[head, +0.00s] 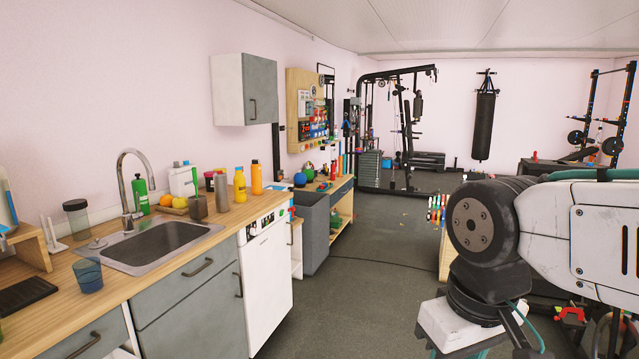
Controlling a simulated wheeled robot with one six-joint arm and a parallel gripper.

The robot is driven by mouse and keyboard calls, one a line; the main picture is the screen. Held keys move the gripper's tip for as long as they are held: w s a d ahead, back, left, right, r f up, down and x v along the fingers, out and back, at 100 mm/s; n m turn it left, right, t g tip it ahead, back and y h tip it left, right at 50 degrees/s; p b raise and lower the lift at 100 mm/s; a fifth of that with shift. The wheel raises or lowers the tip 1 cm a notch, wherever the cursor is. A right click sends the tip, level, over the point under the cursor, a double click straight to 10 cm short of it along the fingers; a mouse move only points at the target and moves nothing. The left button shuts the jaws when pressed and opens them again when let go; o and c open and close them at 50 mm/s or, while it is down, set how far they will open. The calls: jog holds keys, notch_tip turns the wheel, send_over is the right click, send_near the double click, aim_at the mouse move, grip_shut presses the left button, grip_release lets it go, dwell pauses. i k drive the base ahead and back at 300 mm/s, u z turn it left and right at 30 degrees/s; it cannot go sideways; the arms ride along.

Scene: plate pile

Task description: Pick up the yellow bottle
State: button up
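The yellow bottle (240,185) stands upright on the wooden counter (212,222), to the right of the sink. A grey-brown tumbler (222,191) stands close on its left. A taller orange bottle (256,177) stands just behind it on the right. The front of the yellow bottle is unobstructed in the head view. Part of my arm shows large at the right, well apart from the bottle. I cannot make out my gripper in this view.
The sink (168,243) with its tall faucet (128,190) lies left of the bottles. A white appliance (268,270) is under the counter. A grey bin (313,232) stands beyond. The floor ahead is open.

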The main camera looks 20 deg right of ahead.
aim_at(238, 178)
jog(key=z, duration=0.55)
jog(key=i, duration=1)
jog(key=z, duration=0.3)
jog(key=i, duration=1.1)
jog(key=u, duration=0.85)
jog(key=i, duration=0.8)
jog(key=u, duration=1.3)
jog(key=i, duration=0.8)
jog(key=u, duration=0.1)
